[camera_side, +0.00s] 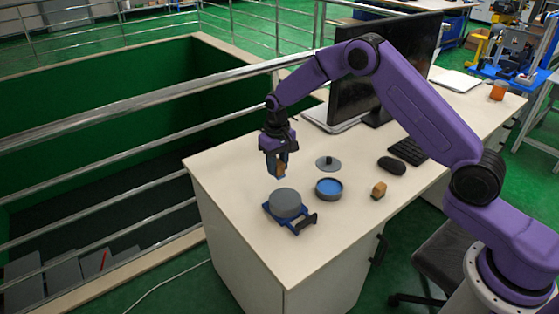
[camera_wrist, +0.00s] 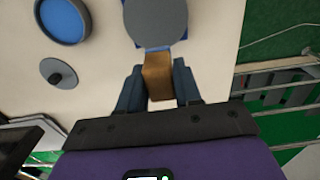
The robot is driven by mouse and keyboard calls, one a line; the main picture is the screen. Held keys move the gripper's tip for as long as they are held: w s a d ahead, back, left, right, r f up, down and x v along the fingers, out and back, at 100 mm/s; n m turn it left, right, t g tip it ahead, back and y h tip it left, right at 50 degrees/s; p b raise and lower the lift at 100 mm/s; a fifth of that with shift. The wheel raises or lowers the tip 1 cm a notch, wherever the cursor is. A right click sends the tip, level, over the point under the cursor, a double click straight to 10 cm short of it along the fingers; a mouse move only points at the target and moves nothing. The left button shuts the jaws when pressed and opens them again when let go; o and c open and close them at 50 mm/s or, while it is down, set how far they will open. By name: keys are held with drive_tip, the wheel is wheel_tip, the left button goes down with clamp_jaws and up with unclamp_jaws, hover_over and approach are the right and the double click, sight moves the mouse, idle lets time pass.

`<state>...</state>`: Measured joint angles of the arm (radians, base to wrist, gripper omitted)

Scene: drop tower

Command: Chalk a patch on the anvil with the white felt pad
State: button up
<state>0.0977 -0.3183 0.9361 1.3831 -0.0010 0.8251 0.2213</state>
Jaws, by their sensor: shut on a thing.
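My gripper (camera_side: 277,172) is shut on a brown block (camera_wrist: 158,75), which also shows between the jaws in the side view (camera_side: 281,169). I cannot make out a white felt face on it. The block is held above the table, near the anvil. The anvil (camera_side: 286,203) is a grey round disc on a blue base with a dark handle-like bar at the front. In the wrist view the anvil (camera_wrist: 156,20) lies just beyond the block, which overlaps its edge in the picture. No chalk patch is distinguishable on its top.
A round grey dish with a blue inside (camera_side: 328,188) stands right of the anvil, with a knobbed grey lid (camera_side: 328,163) behind it. Another brown block (camera_side: 378,190) stands farther right. A black mouse (camera_side: 391,165), keyboard (camera_side: 408,151) and monitor (camera_side: 375,75) lie beyond. Railings run along the left.

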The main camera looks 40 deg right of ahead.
drive_tip(key=shift+f, duration=2.75)
drive_tip(key=shift+s+f, duration=0.45)
drive_tip(key=shift+f, duration=0.1)
drive_tip(key=shift+s, duration=3.35)
drive_tip(key=shift+w, duration=3.8)
drive_tip(key=shift+r, duration=4)
